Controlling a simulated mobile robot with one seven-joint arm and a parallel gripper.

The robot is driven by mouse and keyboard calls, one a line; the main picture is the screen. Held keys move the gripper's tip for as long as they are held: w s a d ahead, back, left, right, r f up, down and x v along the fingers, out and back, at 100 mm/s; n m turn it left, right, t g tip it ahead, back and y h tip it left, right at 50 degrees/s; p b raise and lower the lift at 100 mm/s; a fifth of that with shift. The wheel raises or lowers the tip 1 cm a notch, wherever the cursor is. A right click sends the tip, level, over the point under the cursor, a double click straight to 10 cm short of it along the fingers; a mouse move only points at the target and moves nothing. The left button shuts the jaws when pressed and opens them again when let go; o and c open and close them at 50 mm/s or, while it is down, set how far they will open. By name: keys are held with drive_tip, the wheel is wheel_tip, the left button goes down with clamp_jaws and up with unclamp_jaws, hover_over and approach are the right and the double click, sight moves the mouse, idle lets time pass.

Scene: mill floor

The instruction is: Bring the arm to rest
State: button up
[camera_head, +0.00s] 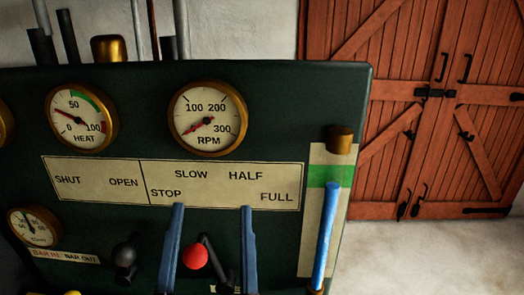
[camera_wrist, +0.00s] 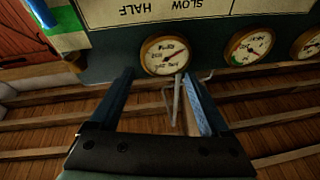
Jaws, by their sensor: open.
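My gripper (camera_head: 210,207) is open. Its two blue-grey fingers stand apart in front of the dark green control panel (camera_head: 335,90), below the label plate. A lever with a red knob (camera_head: 195,257) shows between the fingers in the head view. I cannot tell how far the knob is from them, and nothing looks clamped. In the wrist view the open fingers (camera_wrist: 158,80) point towards the panel (camera_wrist: 120,52), seen upside down, with a gauge (camera_wrist: 165,56) between and beyond their tips. A thin grey rod also shows there by one finger.
A black-knobbed lever (camera_head: 124,257) stands left of my gripper. A blue-filled tube (camera_head: 326,235) with a green band and brass cap is at right. HEAT (camera_head: 80,118) and RPM (camera_head: 208,119) dials sit above; the RPM needle points near its low end. Red wooden doors (camera_head: 430,110) and open floor lie right.

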drive_tip(key=s+d+r+t+p, duration=0.1)
drive_tip(key=d+r+t, duration=0.1)
drive_tip(key=r, duration=1.2)
drive_tip(key=s+d+r+t+h+p, duration=0.1)
drive_tip(key=s+d+r+t+p, duration=0.1)
drive_tip(key=r, duration=1.2)
drive_tip(key=shift+d+r+n+t+h, duration=0.3)
drive_tip(key=shift+d+n+t, duration=0.1)
drive_tip(key=shift+d+t, duration=0.4)
drive_tip(key=shift+f, duration=0.15)
